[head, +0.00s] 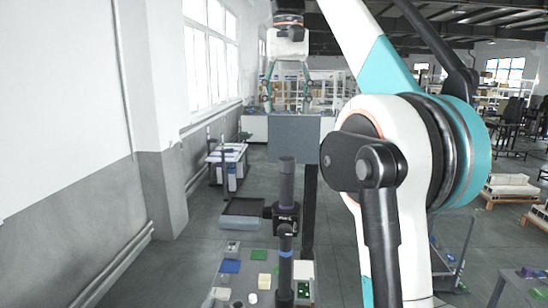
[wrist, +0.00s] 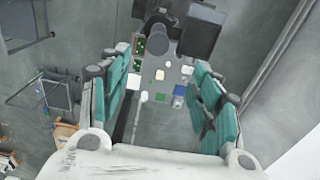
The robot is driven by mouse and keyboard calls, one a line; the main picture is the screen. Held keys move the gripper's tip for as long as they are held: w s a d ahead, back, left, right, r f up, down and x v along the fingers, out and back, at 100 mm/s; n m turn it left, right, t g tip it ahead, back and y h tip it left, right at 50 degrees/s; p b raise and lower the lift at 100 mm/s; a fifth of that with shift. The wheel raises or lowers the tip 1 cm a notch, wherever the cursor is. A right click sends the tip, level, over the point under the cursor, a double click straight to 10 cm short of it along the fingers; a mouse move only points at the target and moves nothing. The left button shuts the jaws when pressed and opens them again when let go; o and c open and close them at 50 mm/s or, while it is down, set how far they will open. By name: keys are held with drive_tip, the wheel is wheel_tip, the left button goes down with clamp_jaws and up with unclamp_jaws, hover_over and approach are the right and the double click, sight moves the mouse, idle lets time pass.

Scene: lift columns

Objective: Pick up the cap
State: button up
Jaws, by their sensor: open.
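My gripper (head: 288,101) hangs high at the top of the head view, its teal fingers spread and nothing between them. In the wrist view my open gripper (wrist: 160,63) frames a grey table (wrist: 153,113) far below, well apart from it. Several small items lie on this table. A small white round piece (head: 252,298) at its near edge in the head view may be the cap, but I cannot tell for sure. The small white pieces in the wrist view are too small to tell apart.
A dark column (head: 287,185) with a grey tray (head: 241,208) rises over the table in the head view. A blue piece (head: 229,267), a beige block (head: 264,281) and a green board (head: 304,289) lie there. A wall with windows stands left; a white-topped cart (head: 228,152) stands behind.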

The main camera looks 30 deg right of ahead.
hover_over(287, 158)
drive_tip(key=f, duration=0.8)
drive_tip(key=shift+s+a+f+b, duration=0.15)
drive_tip(key=shift+s+f+b, duration=0.1)
drive_tip(key=shift+s+b, duration=0.15)
drive_tip(key=shift+w+f+p, duration=0.15)
drive_tip(key=shift+f+p, duration=0.2)
drive_tip(key=shift+f, duration=1)
drive_tip(key=shift+w+f+p, duration=0.1)
drive_tip(key=shift+f+p, duration=0.2)
drive_tip(key=shift+f, duration=1)
drive_tip(key=shift+c, duration=0.5)
drive_tip(key=c, duration=0.9)
